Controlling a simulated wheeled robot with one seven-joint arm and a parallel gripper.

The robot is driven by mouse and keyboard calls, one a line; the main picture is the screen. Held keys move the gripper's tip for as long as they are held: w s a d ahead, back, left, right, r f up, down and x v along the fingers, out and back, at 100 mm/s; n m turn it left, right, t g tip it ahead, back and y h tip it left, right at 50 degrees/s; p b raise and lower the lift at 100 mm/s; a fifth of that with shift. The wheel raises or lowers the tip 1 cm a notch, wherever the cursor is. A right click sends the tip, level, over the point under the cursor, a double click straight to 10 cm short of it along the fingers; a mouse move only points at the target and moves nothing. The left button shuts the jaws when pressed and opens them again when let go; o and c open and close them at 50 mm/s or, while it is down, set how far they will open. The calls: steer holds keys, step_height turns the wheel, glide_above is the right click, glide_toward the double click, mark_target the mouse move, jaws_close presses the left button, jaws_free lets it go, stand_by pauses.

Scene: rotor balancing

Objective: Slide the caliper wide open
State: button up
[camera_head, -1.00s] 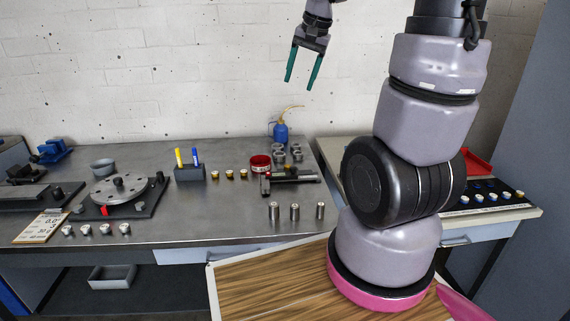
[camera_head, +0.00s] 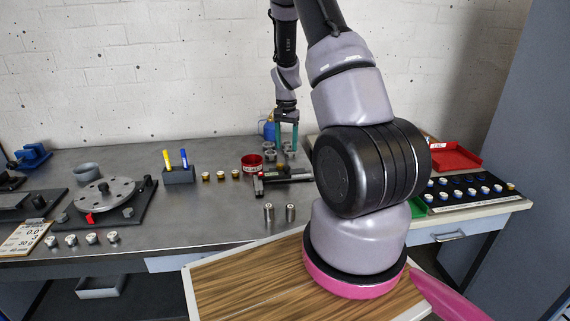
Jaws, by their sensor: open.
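The caliper (camera_head: 288,175) is a dark, bar-shaped tool with a small red mark near its left end. It lies at the right part of the grey metal workbench, beside the red cup. How far its jaws stand apart is too small to tell. My gripper (camera_head: 286,149) points down above and slightly behind the caliper, with its teal fingers apart and nothing seen between them. It appears clear of the caliper. My arm partly hides the bench to the right of the caliper.
A red cup (camera_head: 252,163) stands just left of the caliper, and metal cylinders (camera_head: 268,212) stand in front. A blue oil can (camera_head: 268,130) is behind my gripper. A pen holder (camera_head: 179,175) and a rotor disc (camera_head: 104,192) are further left.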

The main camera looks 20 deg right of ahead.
mark_target(286, 166)
step_height(286, 166, down, 9)
steer(key=shift+r, duration=0.2)
jaws_close()
stand_by(1.5)
